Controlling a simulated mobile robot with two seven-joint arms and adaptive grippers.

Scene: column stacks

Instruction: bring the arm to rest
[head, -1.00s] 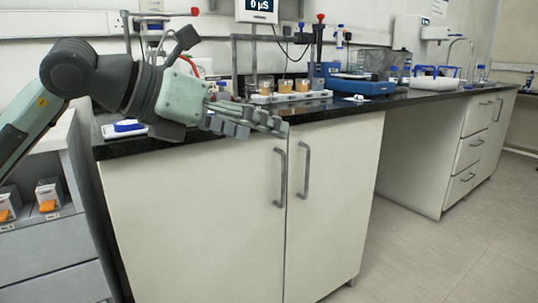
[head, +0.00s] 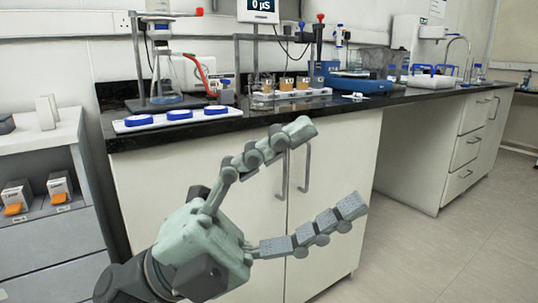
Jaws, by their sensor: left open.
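My left gripper (head: 328,165) is in the head view, low in front of the white cupboard doors of the bench. Its fingers are spread wide apart and point to the right. Nothing is between them. The arm comes in from the bottom left, and its palm and wrist hide part of the cupboard front. The upper finger overlaps the cupboard just below the dark bench top (head: 230,125) in the picture. My right gripper is not in view.
On the bench stand a white tray with blue round lids (head: 180,115), a rack of amber beakers (head: 286,92), a clamp stand with a flask (head: 165,82) and a blue device (head: 358,84). A shelf unit (head: 45,240) stands at the left. The floor at right (head: 445,240) is clear.

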